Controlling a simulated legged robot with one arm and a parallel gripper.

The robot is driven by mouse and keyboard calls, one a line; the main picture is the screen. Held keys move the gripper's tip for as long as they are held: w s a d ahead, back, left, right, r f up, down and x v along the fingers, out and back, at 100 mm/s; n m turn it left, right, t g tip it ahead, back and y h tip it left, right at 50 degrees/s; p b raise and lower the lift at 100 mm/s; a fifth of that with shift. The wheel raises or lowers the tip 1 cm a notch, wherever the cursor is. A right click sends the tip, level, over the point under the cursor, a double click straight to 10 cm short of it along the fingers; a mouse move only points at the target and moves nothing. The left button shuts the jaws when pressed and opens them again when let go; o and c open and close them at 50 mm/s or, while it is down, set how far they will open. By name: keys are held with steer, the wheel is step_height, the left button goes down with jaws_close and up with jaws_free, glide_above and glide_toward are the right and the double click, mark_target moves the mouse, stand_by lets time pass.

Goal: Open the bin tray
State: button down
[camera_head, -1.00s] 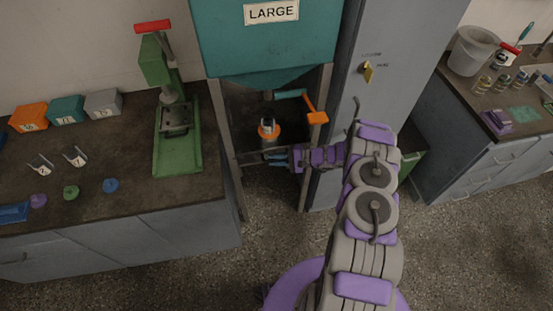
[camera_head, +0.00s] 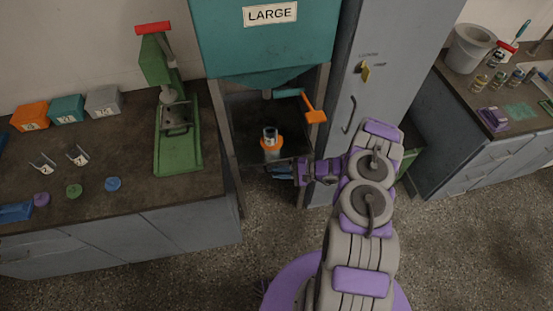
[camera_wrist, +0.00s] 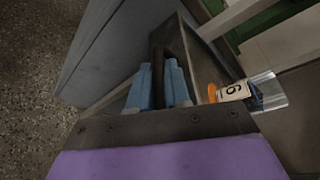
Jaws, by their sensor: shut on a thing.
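The dark bin tray (camera_head: 248,151) sits in the metal frame under the teal hopper marked LARGE (camera_head: 270,48). A small clear jar (camera_head: 270,134) with an orange ring (camera_head: 272,147) stands on it. The jar, with a numbered label (camera_wrist: 233,92), also shows at the right of the wrist view. My gripper (camera_head: 282,173) is low at the tray's front. In the wrist view its two blue fingers (camera_wrist: 160,88) are shut around a dark bar handle (camera_wrist: 171,45) on the tray's front. The handle's far side is partly hidden.
An orange-ended lever (camera_head: 312,112) hangs under the hopper. A grey cabinet (camera_head: 368,110) stands at the right, close beside my arm. A counter with a green press (camera_head: 178,130) is at the left. The speckled floor (camera_head: 185,280) in front is clear.

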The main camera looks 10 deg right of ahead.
steer(key=s+p, duration=0.1)
steer(key=s, duration=0.8)
steer(key=shift+d+f, duration=0.1)
steer(key=c, duration=1.4)
jaws_free()
steer(key=shift+c, duration=0.2)
steer(key=shift+d, duration=0.1)
steer(key=p+v, duration=0.3)
steer(key=v, duration=1.4)
steer(key=shift+d, duration=0.15)
